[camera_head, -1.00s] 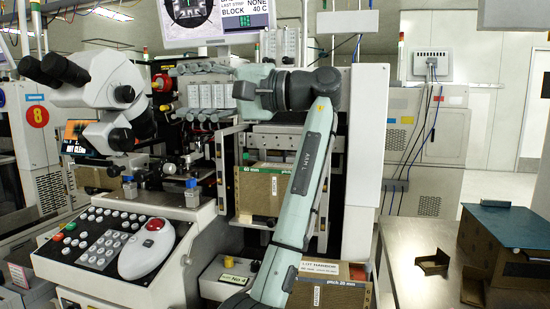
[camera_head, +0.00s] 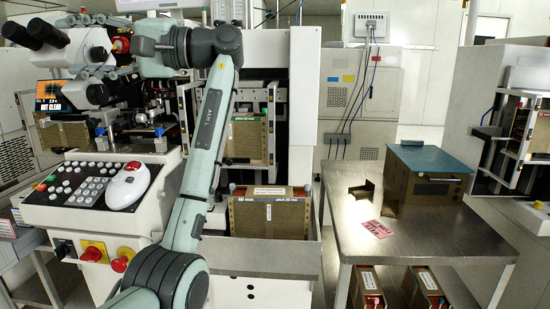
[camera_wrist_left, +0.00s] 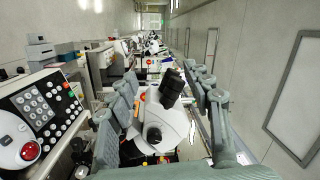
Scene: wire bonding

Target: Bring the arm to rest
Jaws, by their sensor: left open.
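My left arm (camera_head: 208,135) rises from the bottom of the head view, bends at a high elbow and reaches left. My left gripper (camera_head: 85,45) is at the upper left, in front of or beside the white microscope (camera_head: 60,60); the exact gap cannot be told. In the left wrist view its two grey-green fingers (camera_wrist_left: 165,88) stand wide apart with nothing held between them. The microscope with its black eyepieces shows beyond and between the fingers. My right gripper is in neither view.
The control panel (camera_head: 85,190) with its white mouse (camera_head: 127,186) is below the gripper. A brown magazine box (camera_head: 268,213) sits right of my arm. The steel table (camera_head: 420,240) at right bears a blue-topped box (camera_head: 425,178). A wall runs along the right of the wrist view.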

